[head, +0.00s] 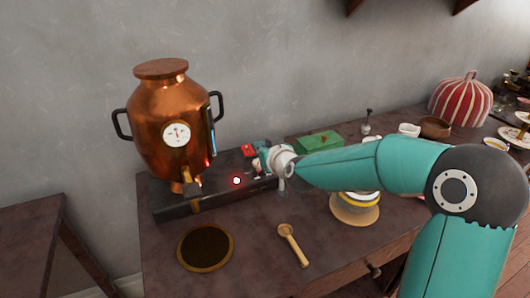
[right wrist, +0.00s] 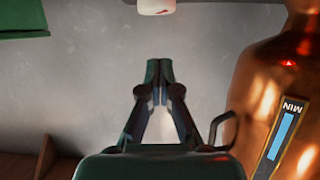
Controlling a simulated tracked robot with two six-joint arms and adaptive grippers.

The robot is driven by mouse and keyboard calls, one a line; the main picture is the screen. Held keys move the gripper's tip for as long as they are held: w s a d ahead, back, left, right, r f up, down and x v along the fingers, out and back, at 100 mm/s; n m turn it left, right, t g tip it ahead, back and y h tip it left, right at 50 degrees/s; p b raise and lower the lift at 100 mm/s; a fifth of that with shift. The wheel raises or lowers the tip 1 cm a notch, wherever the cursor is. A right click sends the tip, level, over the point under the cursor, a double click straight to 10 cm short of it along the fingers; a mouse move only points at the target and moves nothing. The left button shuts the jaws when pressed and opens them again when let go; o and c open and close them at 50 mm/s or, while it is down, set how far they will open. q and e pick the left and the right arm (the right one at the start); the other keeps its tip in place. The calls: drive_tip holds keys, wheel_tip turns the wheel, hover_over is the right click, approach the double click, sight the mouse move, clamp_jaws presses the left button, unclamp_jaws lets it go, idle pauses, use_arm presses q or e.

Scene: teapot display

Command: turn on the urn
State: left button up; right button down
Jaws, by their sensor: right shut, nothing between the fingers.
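The copper urn (head: 170,115) stands on a dark base (head: 205,196) at the left of the table, with a white dial, a tap and black handles. A glowing red-and-white spot (head: 236,181) shows at the base, right of the tap. A small red light shows low on the urn's right side. In the right wrist view the urn (right wrist: 268,85) fills the right, with a blue level gauge marked MIN. My right gripper (head: 257,157) is right of the urn, above the base, partly hidden by its wrist. Its fingertips meet, empty, in the right wrist view (right wrist: 158,68).
A green box (head: 318,142) stands behind my right arm. A round dark mat (head: 205,248) and a wooden scoop (head: 292,245) lie in front. A striped yellow-and-white dish (head: 360,199) stands on a tan round under my arm. A red-striped cosy (head: 461,100) stands at the back right.

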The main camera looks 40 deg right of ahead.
drive_tip(key=shift+f+v, duration=0.15)
drive_tip(key=shift+v, duration=0.55)
drive_tip(key=shift+f+v, duration=0.15)
drive_tip(key=shift+v, duration=0.5)
drive_tip(key=shift+s, duration=0.1)
